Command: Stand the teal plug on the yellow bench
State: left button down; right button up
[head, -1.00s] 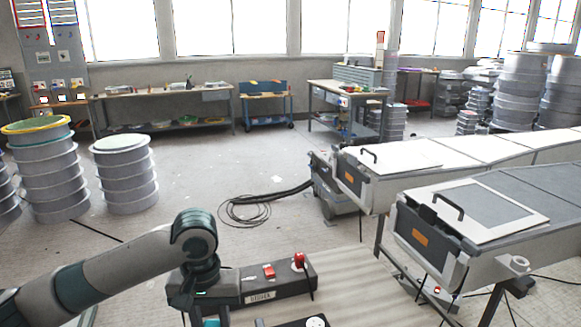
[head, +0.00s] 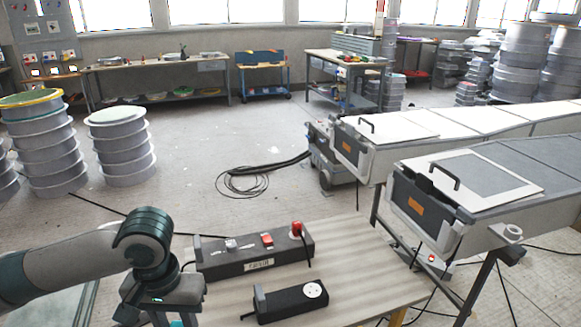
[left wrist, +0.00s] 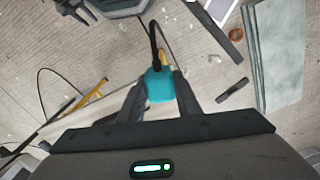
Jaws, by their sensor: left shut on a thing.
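The teal plug (left wrist: 160,88) is in the left wrist view, between the two dark fingers of my left gripper (left wrist: 160,97), which is shut on it. A black cable runs from the plug towards the top of that view. In the head view my left arm comes in at lower left and the gripper's fingertips are cut off by the bottom edge. The yellow bench has a pale wood-grain top (head: 365,262) and a yellow leg (head: 398,316). My gripper is at the left of this bench. My right gripper is not in view.
A long dark socket box (head: 255,257) with red parts lies on the bench. A smaller black socket block (head: 290,302) with a round white socket lies in front of it. The bench's right part is clear. A grey mould (head: 470,190) stands to the right.

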aim_at(389, 277)
jog(key=i+l+z, duration=0.25)
jog(key=i+z, duration=0.15)
jog(key=i+l+z, duration=0.1)
jog(key=i+z, duration=0.25)
jog(key=i, duration=0.15)
jog(key=i+z, duration=0.4)
